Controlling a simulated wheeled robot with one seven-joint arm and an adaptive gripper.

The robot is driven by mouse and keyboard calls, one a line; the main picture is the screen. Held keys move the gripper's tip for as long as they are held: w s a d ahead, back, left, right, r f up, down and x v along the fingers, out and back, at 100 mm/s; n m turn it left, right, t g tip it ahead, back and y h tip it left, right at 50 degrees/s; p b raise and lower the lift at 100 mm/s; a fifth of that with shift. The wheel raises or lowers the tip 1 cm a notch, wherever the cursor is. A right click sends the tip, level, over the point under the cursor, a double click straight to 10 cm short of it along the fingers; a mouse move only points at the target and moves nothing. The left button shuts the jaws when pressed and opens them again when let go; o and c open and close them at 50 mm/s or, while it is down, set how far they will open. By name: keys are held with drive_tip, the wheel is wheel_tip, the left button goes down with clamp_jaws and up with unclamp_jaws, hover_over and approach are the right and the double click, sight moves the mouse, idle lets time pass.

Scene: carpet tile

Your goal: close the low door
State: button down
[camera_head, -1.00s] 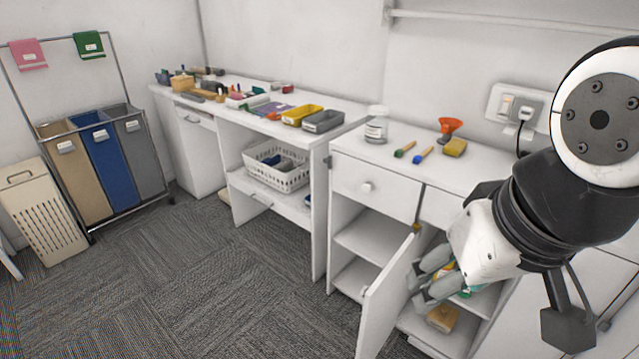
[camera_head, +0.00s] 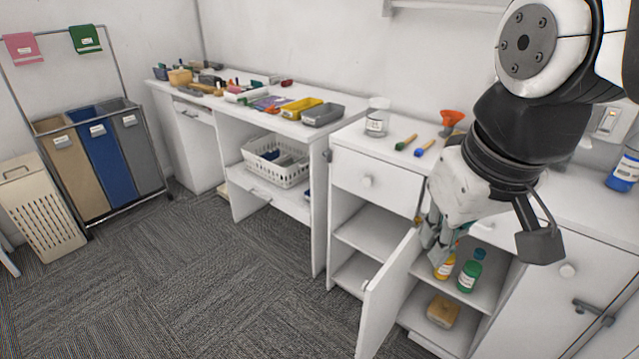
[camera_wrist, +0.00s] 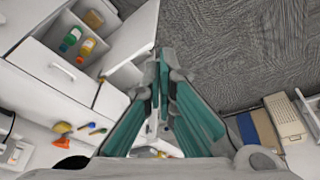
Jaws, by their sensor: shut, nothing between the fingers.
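The low door (camera_head: 388,296) is a white cabinet panel standing wide open, jutting out toward the front from the cabinet's middle. A small knob (camera_head: 366,286) shows on its left side, near the free edge. The door also shows in the wrist view (camera_wrist: 131,42). My gripper (camera_head: 430,246) is shut and empty, pointing down beside the right side of the door, near its top and the cabinet front. In the wrist view my gripper's fingers (camera_wrist: 165,72) lie close to the door's edge. I cannot tell whether they touch it.
Right of the door, an open compartment holds a green bottle (camera_head: 468,275), a yellow bottle (camera_head: 445,266) and a tan block (camera_head: 442,312). The left shelves (camera_head: 370,230) are bare. Carpet (camera_head: 220,280) is clear.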

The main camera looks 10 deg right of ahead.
drive_tip(key=w+f+n+g+b, duration=0.1)
drive_tip(key=w+f+n+b, duration=0.15)
drive_tip(key=w+f, duration=0.6)
drive_tip(key=w+d+f+n+g+h+b, duration=0.15)
drive_tip(key=w+f+b, duration=0.3)
drive_tip(key=w, duration=0.75)
drive_tip(key=w+f+n+g+b, duration=0.2)
drive_tip(key=w+f+b, duration=0.1)
drive_tip(key=w+f, duration=0.55)
drive_tip(key=w+f+n+b, duration=0.2)
drive_tip(key=w+f, duration=0.6)
drive_tip(key=f, duration=0.3)
drive_tip(key=s+d+f+b, duration=0.2)
drive_tip(key=s+d+f, duration=0.2)
drive_tip(key=f, duration=0.5)
drive_tip(key=shift+s+d+f+g, duration=0.25)
drive_tip(key=shift+s+g, duration=0.1)
drive_tip(key=shift+g, duration=0.1)
